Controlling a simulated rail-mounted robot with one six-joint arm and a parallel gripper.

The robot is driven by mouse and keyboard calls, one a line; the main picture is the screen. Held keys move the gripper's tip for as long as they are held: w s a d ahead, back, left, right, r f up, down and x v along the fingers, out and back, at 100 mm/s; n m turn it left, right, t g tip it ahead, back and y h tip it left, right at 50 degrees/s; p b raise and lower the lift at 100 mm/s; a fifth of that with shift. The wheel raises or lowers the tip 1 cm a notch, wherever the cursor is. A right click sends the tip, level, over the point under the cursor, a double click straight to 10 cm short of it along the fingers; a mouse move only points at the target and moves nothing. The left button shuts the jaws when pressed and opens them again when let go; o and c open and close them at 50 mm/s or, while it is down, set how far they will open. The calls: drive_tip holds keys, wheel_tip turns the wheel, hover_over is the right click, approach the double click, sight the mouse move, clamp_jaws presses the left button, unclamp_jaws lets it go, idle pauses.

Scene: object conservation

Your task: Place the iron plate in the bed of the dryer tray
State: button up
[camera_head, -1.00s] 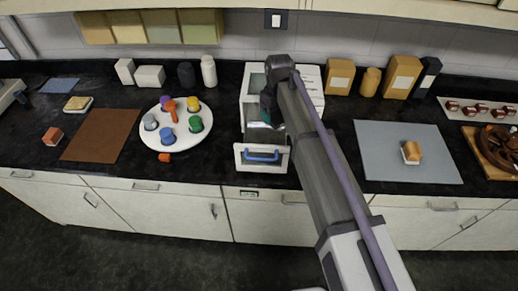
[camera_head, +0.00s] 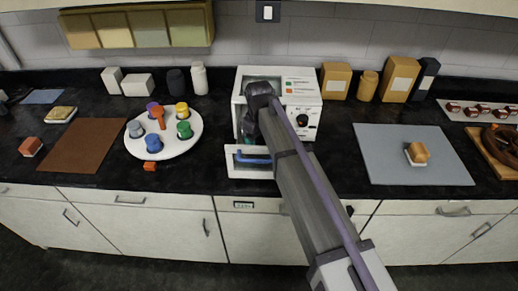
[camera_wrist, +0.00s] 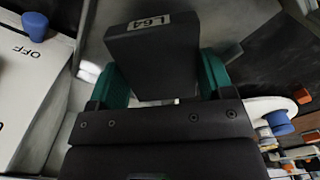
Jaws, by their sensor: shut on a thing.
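A dark flat block with an "L64" label, which looks like the iron plate (camera_wrist: 152,45), is held between the green fingers of my gripper (camera_wrist: 162,80) in the wrist view. In the head view my gripper (camera_head: 250,128) is at the front opening of the white dryer (camera_head: 300,88), above its lowered front piece (camera_head: 240,170) with a blue handle. My arm hides much of the opening, and the plate is not clear there. I cannot make out the tray bed. In the wrist view, a white panel marked OFF (camera_wrist: 25,65) lies at the left.
A round white tray (camera_head: 140,145) with coloured stoppered items stands to the left, beside a brown mat (camera_head: 85,140). A grey mat (camera_head: 385,160) with a small block (camera_head: 417,152) lies to the right. Boxes and bottles stand along the wall.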

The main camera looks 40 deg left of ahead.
sight(259, 139)
wheel_tip(259, 139, down, 4)
drive_tip(key=shift+r+b, duration=0.25)
drive_tip(key=shift+b, duration=0.9)
drive_tip(key=shift+r, duration=0.3)
drive_tip(key=shift+f, duration=0.25)
drive_tip(key=o, duration=1.5)
drive_tip(key=shift+r, duration=0.1)
drive_tip(key=shift+o, duration=0.2)
wheel_tip(259, 139, up, 12)
drive_tip(key=p, duration=1.2)
drive_tip(key=shift+r, duration=0.15)
